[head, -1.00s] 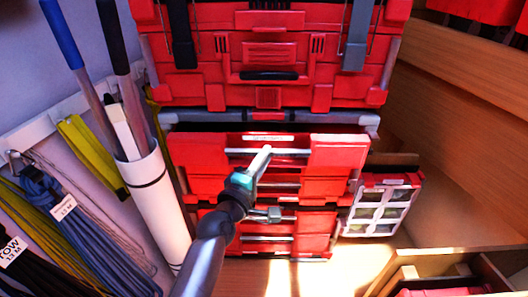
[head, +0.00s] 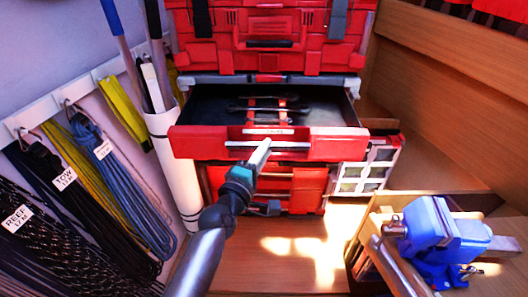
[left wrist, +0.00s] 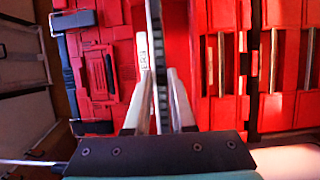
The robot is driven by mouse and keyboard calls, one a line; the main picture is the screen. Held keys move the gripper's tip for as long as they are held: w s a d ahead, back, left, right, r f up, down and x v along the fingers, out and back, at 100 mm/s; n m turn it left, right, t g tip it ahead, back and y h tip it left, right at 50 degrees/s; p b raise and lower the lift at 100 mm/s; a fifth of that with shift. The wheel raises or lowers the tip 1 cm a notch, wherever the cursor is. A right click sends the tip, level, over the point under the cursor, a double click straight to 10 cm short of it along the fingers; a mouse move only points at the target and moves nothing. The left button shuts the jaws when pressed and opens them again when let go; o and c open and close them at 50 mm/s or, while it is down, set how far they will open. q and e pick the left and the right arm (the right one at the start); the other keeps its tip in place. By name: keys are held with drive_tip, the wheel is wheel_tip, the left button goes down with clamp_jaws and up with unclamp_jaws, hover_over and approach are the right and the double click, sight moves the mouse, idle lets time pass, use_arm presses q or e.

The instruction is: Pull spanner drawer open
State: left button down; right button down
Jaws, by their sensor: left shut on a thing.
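The red spanner drawer (head: 342,147) stands pulled out from the tool chest in the head view, its dark inside showing. Several spanners (head: 268,109) lie in it. A silvery bar handle (head: 292,146) runs across its front below a small white label. My left gripper (head: 264,147) reaches up from below and is shut on this handle. In the left wrist view my left gripper's fingers (left wrist: 156,88) close on the bar, with red drawer fronts around them; the exact contact is partly hidden by the fingers. My right gripper is not in view.
Red cases (head: 270,40) are stacked above the drawer. More red drawers (head: 308,183) sit below it. Coiled lines (head: 100,150) and a white tube (head: 172,150) are on the left. A blue vise (head: 435,235) is at the lower right. Sunlit floor in front is clear.

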use_arm(q)
drive_tip(key=shift+w, duration=0.15)
drive_tip(key=c, duration=0.8)
unclamp_jaws()
drive_tip(key=shift+o, duration=0.2)
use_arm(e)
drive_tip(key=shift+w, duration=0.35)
use_arm(q)
drive_tip(key=shift+s, duration=0.2)
drive_tip(key=v, duration=1.5)
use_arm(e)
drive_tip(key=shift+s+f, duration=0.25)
